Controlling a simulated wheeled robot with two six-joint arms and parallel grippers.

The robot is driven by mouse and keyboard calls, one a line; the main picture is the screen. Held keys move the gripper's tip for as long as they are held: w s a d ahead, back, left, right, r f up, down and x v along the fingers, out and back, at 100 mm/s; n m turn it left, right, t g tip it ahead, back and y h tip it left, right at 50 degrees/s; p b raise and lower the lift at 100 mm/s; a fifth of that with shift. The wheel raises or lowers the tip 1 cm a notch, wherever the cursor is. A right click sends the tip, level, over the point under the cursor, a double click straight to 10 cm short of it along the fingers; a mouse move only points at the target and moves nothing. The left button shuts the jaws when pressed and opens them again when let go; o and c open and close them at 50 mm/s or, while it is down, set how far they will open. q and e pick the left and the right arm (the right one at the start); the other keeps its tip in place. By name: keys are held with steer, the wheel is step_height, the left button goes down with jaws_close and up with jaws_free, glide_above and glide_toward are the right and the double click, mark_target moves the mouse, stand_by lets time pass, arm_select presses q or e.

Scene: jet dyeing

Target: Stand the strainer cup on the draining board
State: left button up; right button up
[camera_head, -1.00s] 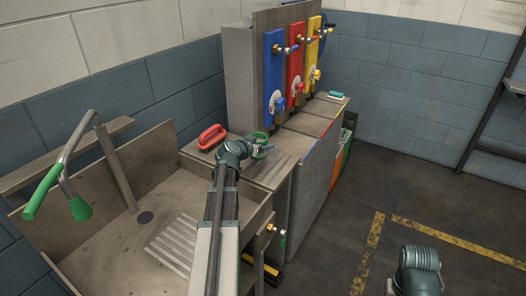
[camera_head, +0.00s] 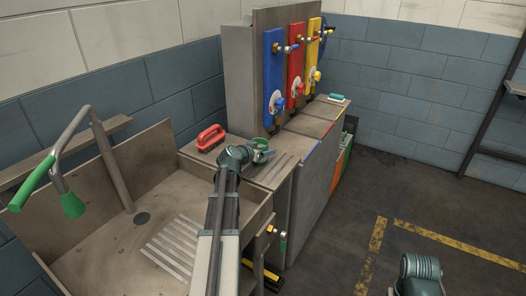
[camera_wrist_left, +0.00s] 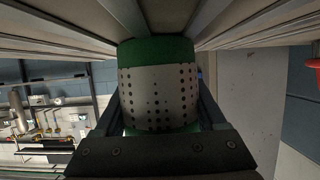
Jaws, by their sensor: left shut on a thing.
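The strainer cup (camera_wrist_left: 158,95) is a perforated metal cylinder with green bands at both ends. In the left wrist view it sits between the fingers of my left gripper (camera_head: 264,155), which is shut on it. In the head view only some green of the cup (camera_head: 260,142) shows, partly hidden by the gripper. The draining board (camera_head: 285,169) is the grooved metal top under and right of the gripper. In the wrist view its ridges (camera_wrist_left: 250,22) run close to the cup's green end; I cannot tell whether they touch. My right gripper is out of view.
A red-handled brush (camera_head: 211,137) lies left of the gripper. The sink basin (camera_head: 115,245) with a slatted rack (camera_head: 172,245) is in front, with a green-handled spray arm (camera_head: 73,205) at left. Blue, red and yellow valve panels (camera_head: 295,78) stand behind.

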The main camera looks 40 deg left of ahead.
arm_select(q)
steer(key=o, duration=1.5)
steer(key=shift+f, duration=0.1)
steer(key=p+v, duration=0.4)
steer(key=v, duration=0.6)
steer(key=shift+s+r, duration=0.1)
steer(key=shift+r, duration=0.2)
steer(key=shift+p+v, duration=0.5)
steer(key=shift+v, duration=0.4)
steer(key=shift+f, duration=0.1)
